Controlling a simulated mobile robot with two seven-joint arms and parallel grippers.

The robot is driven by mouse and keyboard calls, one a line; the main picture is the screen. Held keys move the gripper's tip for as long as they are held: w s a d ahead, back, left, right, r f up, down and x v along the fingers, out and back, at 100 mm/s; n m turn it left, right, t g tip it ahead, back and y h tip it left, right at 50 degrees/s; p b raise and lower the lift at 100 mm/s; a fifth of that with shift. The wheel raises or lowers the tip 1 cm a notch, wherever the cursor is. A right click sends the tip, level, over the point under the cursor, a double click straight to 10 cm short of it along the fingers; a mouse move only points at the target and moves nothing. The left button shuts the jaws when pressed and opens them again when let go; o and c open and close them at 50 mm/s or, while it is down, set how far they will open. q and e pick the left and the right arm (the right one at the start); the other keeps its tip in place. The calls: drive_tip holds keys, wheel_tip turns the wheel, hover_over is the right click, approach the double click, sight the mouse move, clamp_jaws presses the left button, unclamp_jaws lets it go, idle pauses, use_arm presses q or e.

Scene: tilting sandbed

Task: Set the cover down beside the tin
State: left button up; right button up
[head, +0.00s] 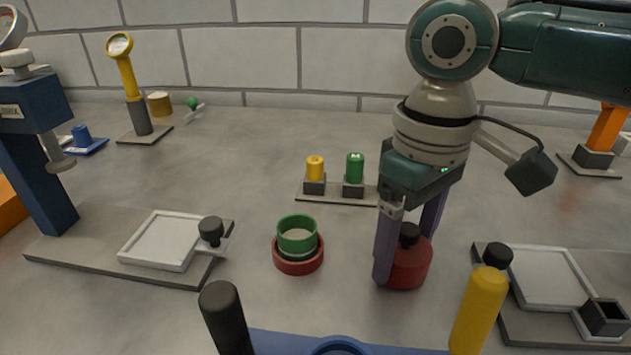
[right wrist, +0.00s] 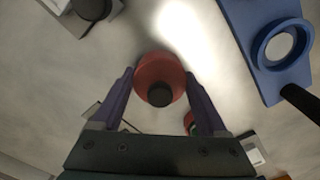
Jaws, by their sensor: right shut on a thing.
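The red cover (head: 409,268) with its black knob is between the fingers of my right gripper (head: 405,255), which is shut on it. It stands level, at or very near the tabletop; a small gap underneath cannot be ruled out. The cover also shows between the fingers in the right wrist view (right wrist: 150,66). The tin (head: 298,264), a red round base with a green ring inside, stands to the left of the cover with clear table between them. In the right wrist view the tin is mostly hidden behind a finger. My left gripper is out of view.
A stand with a yellow and a green cylinder (head: 355,168) is behind the cover. A grey plate with a white pan (head: 548,278) and a yellow black-topped handle (head: 478,312) are to the right. Another white pan (head: 160,241) lies left. A blue fixture (head: 270,343) is in front.

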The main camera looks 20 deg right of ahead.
sight(410, 229)
drive_tip(key=o, duration=1.2)
drive_tip(key=shift+f, duration=0.1)
drive_tip(key=shift+o, duration=0.2)
wheel_tip(410, 229, up, 12)
drive_tip(key=shift+r+p, duration=0.2)
drive_tip(key=shift+p, duration=0.9)
